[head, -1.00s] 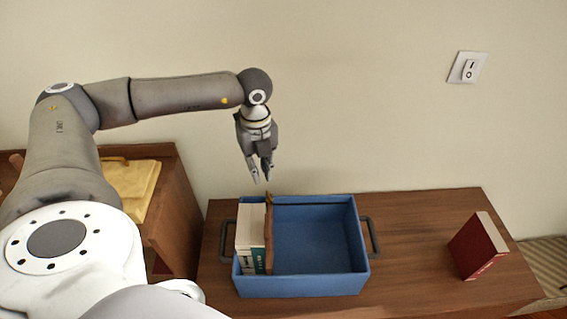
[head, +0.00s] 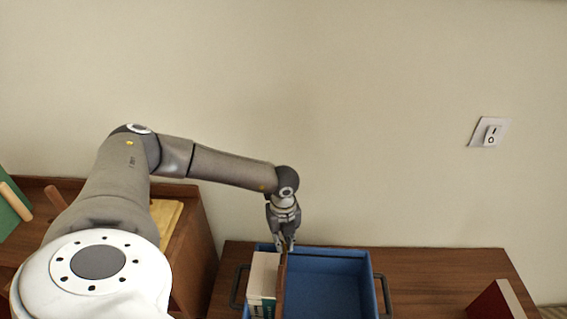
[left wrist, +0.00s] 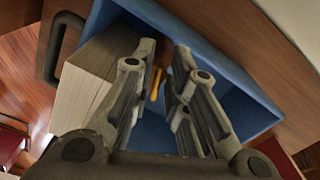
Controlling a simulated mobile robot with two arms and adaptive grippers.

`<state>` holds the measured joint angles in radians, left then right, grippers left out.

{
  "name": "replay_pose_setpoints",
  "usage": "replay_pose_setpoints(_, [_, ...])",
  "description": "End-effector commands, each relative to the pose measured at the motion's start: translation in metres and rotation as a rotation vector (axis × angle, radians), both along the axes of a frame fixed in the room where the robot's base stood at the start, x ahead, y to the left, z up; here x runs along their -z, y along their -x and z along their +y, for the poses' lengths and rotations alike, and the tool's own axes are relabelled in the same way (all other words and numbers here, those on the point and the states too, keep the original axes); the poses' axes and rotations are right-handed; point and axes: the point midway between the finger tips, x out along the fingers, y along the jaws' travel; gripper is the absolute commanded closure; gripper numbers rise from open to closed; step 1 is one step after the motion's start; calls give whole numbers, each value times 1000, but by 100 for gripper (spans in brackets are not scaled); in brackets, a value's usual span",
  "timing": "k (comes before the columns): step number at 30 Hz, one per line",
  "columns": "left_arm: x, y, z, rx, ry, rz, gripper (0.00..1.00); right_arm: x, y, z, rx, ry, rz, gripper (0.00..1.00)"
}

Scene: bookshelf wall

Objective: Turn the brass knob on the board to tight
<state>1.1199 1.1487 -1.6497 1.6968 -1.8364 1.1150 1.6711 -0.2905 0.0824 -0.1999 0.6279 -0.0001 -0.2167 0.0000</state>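A brown wooden board (head: 281,290) stands upright in the blue crate (head: 374,290), beside pale books. My left gripper (head: 284,246) points down at the board's far upper end and covers the brass knob there in the head view. In the left wrist view, the two fingers of the left gripper (left wrist: 165,52) are apart. A small brass-coloured piece, likely the knob (left wrist: 155,84), shows in the gap, nearer the left finger. I cannot tell whether a finger touches it. Any marking for tight is not visible. My right gripper is out of view.
Pale books (head: 264,275) fill the crate's left side; its right side is empty. A red book (head: 495,302) stands on the wooden cabinet (head: 430,268) at right. A wall switch (head: 490,133) is far from the arm. Another wooden cabinet (head: 196,240) stands at left.

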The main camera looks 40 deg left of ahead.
Motion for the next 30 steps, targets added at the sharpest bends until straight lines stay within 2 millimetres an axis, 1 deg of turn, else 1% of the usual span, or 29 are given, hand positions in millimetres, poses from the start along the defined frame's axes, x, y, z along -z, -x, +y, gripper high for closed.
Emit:
replay_pose_setpoints(3, [1, 0, 0, 0, 0, 0, 85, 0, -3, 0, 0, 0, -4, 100])
replay_pose_setpoints(7, [1, 0, 0, 0, 0, -1, 86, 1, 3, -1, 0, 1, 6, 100])
replay_pose_setpoints(10, [1, 0, 0, 0, 0, -1, 99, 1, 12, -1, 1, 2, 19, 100])
replay_pose_setpoints(11, [0, 0, 0, 0, 0, -1, 100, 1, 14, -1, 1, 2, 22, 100])
replay_pose_setpoints(14, [0, 0, 0, 0, 0, -1, 100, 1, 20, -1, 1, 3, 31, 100])
replay_pose_setpoints(18, [1, -1, 0, 15, 1, -1, 100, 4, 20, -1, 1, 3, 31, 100])
replay_pose_setpoints(20, [2, -1, -1, 43, 2, -3, 100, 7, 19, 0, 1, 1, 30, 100])
replay_pose_setpoints(30, [3, -4, -2, 335, 1, -3, 100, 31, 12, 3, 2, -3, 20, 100])
